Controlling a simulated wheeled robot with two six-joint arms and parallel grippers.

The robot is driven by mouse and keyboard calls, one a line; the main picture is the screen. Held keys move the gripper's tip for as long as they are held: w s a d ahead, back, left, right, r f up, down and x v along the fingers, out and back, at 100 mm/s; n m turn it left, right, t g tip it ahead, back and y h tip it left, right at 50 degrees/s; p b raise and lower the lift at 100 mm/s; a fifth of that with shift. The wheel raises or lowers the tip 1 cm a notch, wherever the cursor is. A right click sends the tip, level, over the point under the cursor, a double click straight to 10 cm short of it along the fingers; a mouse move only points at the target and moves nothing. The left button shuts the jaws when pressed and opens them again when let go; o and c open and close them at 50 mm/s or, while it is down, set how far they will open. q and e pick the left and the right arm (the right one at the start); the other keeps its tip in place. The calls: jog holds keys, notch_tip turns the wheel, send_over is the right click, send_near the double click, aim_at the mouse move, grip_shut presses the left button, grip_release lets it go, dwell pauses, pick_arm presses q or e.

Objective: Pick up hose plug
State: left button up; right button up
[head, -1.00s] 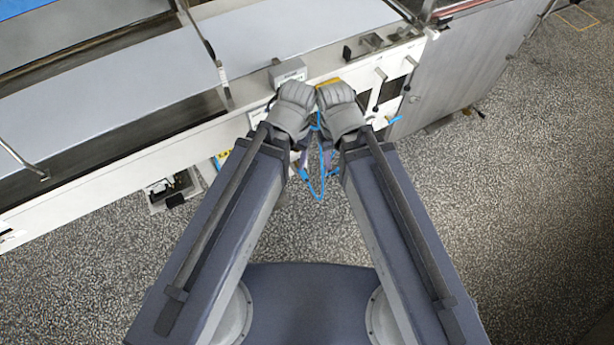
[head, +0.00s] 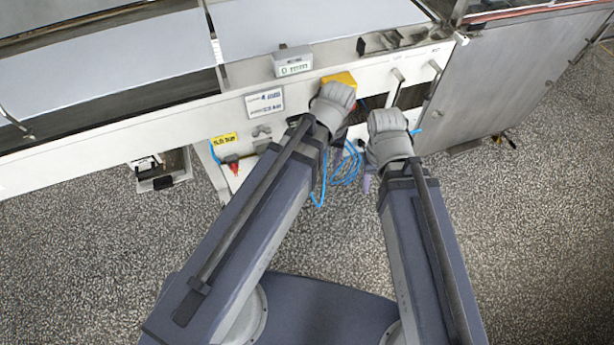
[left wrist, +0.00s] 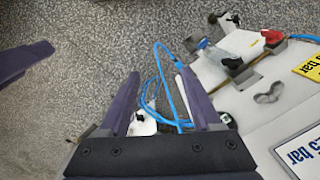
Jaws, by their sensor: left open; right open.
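A thin blue hose (head: 321,190) hangs in loops below the machine's front, by my grippers. In the left wrist view the hose (left wrist: 161,82) loops between and beyond the purple fingers of my left gripper (left wrist: 160,95). The fingers are apart, with nothing clearly held. I cannot make out the hose plug for certain. In the head view my left gripper (head: 338,140) is mostly hidden under its wrist, close to the machine's front. My right gripper (head: 366,178) is to its right, largely hidden by its own wrist. A purple finger (left wrist: 22,64), apparently the right gripper's, shows at the left wrist view's left edge.
The white machine front carries a yellow label (head: 223,139), a red knob (head: 234,166), metal fittings (head: 262,132) and a yellow box (head: 339,79). A grey display (head: 293,62) stands above. A grey cabinet (head: 490,85) is at right. The speckled floor in front is clear.

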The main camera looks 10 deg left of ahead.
pick_arm(q)
jog(key=w+a+f+n+b, duration=0.2)
jog(key=w+f+b, duration=0.1)
jog(key=f+b, duration=0.3)
jog(key=w+a+f+n+b, duration=0.2)
jog(key=w+a+f+b, duration=0.1)
jog(key=f+b, duration=0.4)
jog(key=w+a+f+n+b, duration=0.2)
jog(key=w+f+b, duration=0.1)
jog(key=f+b, duration=0.3)
jog(key=shift+w+a+f+n+h, duration=0.1)
jog(key=shift+w+f+n+h, duration=0.1)
jog(key=shift+f, duration=0.3)
jog(key=shift+w+a+f+n+h, duration=0.1)
jog(key=shift+f+n+h, duration=0.1)
jog(key=shift+f, duration=0.25)
jog(key=shift+w+a+f+b, duration=0.15)
jog(key=shift+a+f+b, duration=0.15)
jog(key=shift+b, duration=0.2)
notch_tip(320, 180, down, 8)
jog(key=b, duration=0.8)
jog(key=shift+d, duration=0.15)
jog(key=shift+r, duration=0.15)
grip_shut()
